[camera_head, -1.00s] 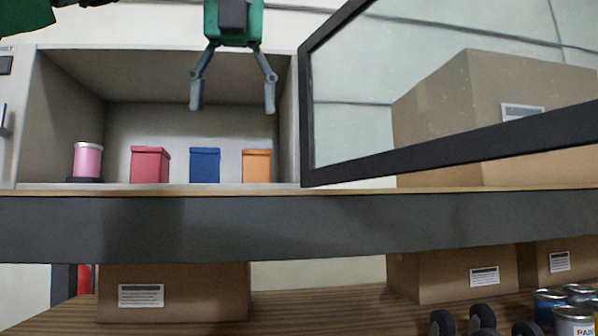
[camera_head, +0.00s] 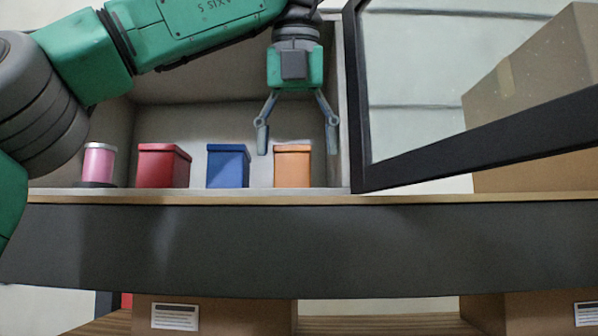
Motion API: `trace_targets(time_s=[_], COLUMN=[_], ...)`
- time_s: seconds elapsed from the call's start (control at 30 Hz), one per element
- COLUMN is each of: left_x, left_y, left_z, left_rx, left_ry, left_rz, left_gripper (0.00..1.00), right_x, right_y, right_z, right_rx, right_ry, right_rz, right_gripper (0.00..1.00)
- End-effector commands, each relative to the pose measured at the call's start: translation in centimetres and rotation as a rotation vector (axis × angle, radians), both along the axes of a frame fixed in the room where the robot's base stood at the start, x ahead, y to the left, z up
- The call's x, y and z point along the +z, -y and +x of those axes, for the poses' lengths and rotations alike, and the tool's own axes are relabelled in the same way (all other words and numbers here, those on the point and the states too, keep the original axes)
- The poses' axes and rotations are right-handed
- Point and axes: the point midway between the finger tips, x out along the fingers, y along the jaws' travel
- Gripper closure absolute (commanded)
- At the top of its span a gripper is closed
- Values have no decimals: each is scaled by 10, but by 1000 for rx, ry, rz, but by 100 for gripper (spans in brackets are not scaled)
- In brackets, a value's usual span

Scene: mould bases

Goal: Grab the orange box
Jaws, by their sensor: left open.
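The orange box (camera_head: 293,167) stands upright on the floor of the open cabinet, at the right end of a row. My left gripper (camera_head: 297,149) is open and points down, with its fingers apart. In the picture its fingertips lie to the left and right of the orange box's upper part. I cannot tell whether it is level with the box in depth, and I see no contact. My right gripper is not in view.
A blue box (camera_head: 227,167), a red box (camera_head: 162,167) and a pink canister (camera_head: 99,163) stand left of the orange box. The open glass door (camera_head: 450,155) has a dark frame close to the right. A cardboard box (camera_head: 540,100) stands behind it.

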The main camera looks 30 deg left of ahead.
Motion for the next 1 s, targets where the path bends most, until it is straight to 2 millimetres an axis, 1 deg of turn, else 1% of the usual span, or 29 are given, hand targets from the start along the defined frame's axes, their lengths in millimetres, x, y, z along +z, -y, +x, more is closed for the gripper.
trace_targets(time_s=[0.1, 0.3, 0.57, 0.6, 0.67, 0.7, 0.77, 0.8, 1.0], left_x=[-17, -38, -40, -40, -40, -40, -40, -40, -39], left_y=[-7, -11, -9, -9, -10, -11, -12, -12, -12], left_z=[6, 12, 12, 12, 12, 12, 12, 12, 11], left_rx=[4, 6, 8, 9, 9, 9, 8, 8, 9], left_ry=[-4, -1, 2, 3, 3, 3, 4, 4, 6], left_rz=[-1, -1, 0, 0, -1, -1, -2, -2, -2], left_gripper=[28, 28, 28, 36, 57, 71, 92, 95, 95], right_x=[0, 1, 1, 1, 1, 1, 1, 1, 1], right_y=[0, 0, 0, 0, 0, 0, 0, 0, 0], right_z=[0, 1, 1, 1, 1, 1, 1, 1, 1], right_rx=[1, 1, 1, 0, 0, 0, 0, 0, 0], right_ry=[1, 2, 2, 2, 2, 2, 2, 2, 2], right_rz=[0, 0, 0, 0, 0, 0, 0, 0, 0], right_gripper=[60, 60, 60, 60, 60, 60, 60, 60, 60])
